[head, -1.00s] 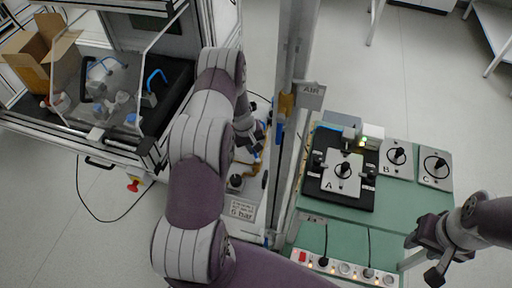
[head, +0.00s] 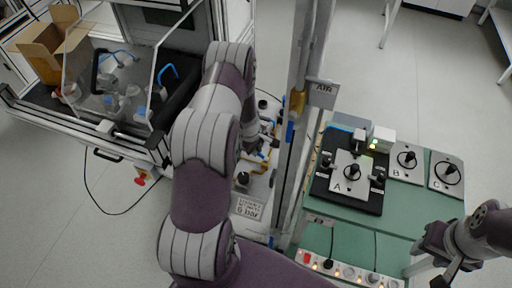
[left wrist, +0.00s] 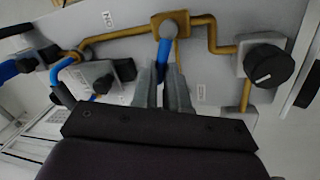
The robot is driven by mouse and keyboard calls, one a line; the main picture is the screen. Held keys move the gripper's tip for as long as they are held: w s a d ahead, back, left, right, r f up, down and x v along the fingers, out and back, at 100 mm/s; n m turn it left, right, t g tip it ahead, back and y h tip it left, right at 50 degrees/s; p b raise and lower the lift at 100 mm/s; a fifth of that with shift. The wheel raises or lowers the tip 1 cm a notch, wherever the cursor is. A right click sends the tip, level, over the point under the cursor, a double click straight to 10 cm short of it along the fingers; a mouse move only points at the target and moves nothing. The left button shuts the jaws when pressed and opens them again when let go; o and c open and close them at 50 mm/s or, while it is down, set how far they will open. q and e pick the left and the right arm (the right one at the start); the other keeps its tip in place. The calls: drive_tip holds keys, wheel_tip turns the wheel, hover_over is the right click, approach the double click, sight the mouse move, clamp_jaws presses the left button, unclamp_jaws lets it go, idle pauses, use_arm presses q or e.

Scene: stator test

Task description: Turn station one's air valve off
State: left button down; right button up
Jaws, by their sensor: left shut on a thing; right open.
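In the left wrist view, a blue valve handle (left wrist: 164,54) hangs from a brass fitting on a light grey panel. My left gripper (left wrist: 163,72) is shut on this handle, with one finger on each side. In the head view my left gripper (head: 268,140) is over the panel, left of the upright post, and the forearm hides much of it. My right gripper (head: 446,258) is open and empty at the right front, beside the green table. The small labels by the valve are too blurred to read surely.
Brass pipes run to a black knob (left wrist: 268,66) at right and to blue fittings at left. A metal post (head: 303,60) with an AIR sign (head: 323,94) stands right of my left arm. The green table (head: 345,212) bears plates A, B and C.

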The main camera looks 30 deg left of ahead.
use_arm(q)
drive_tip(key=shift+r, duration=0.15)
drive_tip(key=c, duration=1.4)
unclamp_jaws()
drive_tip(key=shift+o, duration=1.3)
drive_tip(key=shift+r, duration=0.4)
wheel_tip(320, 180, up, 12)
drive_tip(key=s+p, duration=0.2)
drive_tip(key=shift+s+a+f, duration=0.15)
drive_tip(key=shift+s+f, duration=0.05)
drive_tip(key=shift+s, duration=0.1)
